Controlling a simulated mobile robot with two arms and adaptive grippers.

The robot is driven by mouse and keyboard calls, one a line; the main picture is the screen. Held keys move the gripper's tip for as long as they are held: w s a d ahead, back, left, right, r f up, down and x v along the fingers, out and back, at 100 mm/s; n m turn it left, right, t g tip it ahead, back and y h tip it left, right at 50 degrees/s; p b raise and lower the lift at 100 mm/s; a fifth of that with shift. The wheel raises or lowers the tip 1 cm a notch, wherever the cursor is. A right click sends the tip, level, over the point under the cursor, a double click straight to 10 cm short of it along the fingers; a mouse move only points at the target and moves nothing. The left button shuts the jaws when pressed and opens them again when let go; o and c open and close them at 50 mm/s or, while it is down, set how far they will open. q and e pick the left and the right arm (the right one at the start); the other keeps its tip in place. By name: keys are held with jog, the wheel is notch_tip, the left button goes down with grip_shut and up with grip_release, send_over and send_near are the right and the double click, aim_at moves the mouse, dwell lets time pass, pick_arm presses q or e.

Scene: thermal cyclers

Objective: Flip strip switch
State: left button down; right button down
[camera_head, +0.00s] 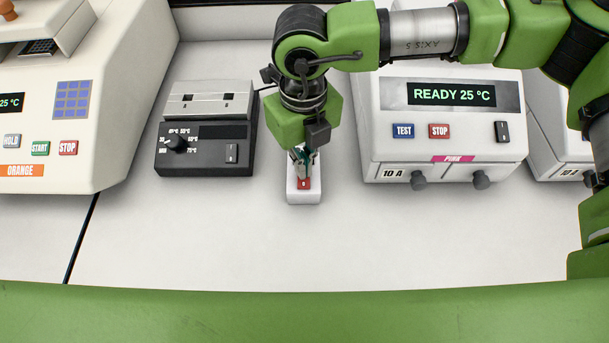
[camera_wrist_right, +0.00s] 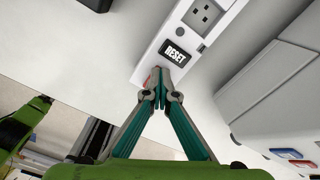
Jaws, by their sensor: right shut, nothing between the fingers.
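A small white power strip (camera_head: 304,197) lies on the bench between the dark heating block and the PINK machine, with a red switch (camera_head: 304,184) at its near end. In the right wrist view the strip (camera_wrist_right: 183,22) shows a socket (camera_wrist_right: 203,17) and a black RESET label (camera_wrist_right: 175,54). My right gripper (camera_head: 303,176) is shut and empty, pointing down over the strip right at the red switch. Its fingertips (camera_wrist_right: 159,84) cover most of the switch in the wrist view, where only a sliver of red shows. I cannot tell whether they touch it. My left gripper is not in view.
A dark heating block (camera_head: 205,160) with a knob stands left of the strip. The PINK machine (camera_head: 450,140), reading READY 25 °C, stands close on the right. The ORANGE machine (camera_head: 75,120) is at far left. The bench (camera_head: 300,250) in front is clear.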

jog(key=shift+r+p, duration=0.3)
jog(key=shift+r, duration=0.55)
jog(key=shift+r+p, duration=0.6)
jog(key=shift+r, duration=1.95)
